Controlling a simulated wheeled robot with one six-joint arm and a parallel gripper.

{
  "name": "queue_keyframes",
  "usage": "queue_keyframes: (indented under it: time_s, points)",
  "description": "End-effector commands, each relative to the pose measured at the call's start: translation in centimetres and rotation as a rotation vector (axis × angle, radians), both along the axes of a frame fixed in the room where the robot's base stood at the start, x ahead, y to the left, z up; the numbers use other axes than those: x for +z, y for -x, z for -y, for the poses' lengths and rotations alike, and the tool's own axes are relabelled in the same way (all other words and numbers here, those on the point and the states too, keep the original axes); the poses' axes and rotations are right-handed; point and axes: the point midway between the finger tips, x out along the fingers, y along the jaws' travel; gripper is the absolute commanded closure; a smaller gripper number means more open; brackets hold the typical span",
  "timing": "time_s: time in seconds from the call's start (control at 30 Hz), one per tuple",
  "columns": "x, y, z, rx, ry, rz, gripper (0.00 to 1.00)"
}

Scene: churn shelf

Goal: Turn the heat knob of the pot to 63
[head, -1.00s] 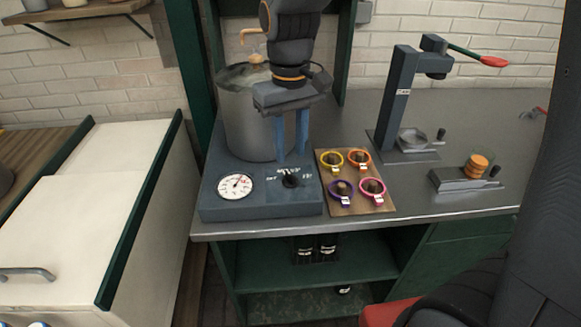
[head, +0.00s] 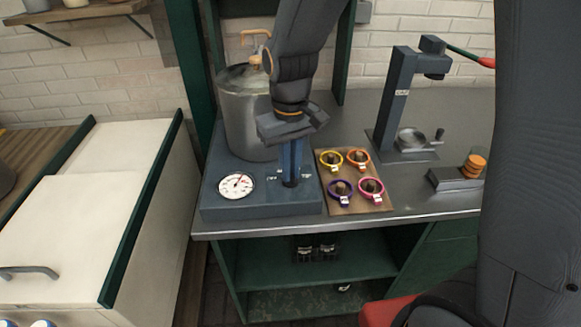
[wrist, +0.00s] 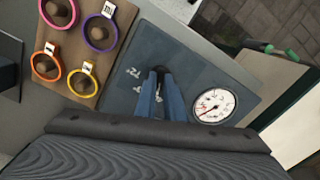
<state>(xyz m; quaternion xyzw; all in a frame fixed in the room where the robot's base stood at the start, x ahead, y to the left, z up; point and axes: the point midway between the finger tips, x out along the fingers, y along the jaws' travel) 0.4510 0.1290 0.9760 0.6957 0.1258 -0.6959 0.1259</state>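The pot (head: 238,120) is a grey metal vessel on a dark blue base (head: 262,208) at the counter's left. A round white dial with a red needle (head: 236,186) is on the base; its reading is too small to tell. The dark heat knob (wrist: 160,70) is right of the dial in the head view, mostly hidden by my fingers there. My gripper (head: 290,180) points down with its blue fingertips at the knob. In the wrist view the fingers (wrist: 160,88) are on either side of the knob; I cannot tell whether they press on it.
A wooden board (head: 354,204) with yellow, orange, purple and pink rings stands close right of the base. A press stand (head: 395,95) and a small grey block holding orange discs (head: 474,166) are farther right. A white-topped unit (head: 85,220) is at left.

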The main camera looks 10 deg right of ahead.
Motion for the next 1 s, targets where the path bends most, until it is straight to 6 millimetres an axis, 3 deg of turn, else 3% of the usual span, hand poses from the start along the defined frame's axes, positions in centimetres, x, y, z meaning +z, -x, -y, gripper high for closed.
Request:
queue_keyframes:
  time_s: [0.43,1.0]
  points:
    - [0.15,0.01,-0.02,-0.082,0.0,0.0,1.0]
    - [0.25,-0.04,-0.04,-0.533,0.0,0.001,1.0]
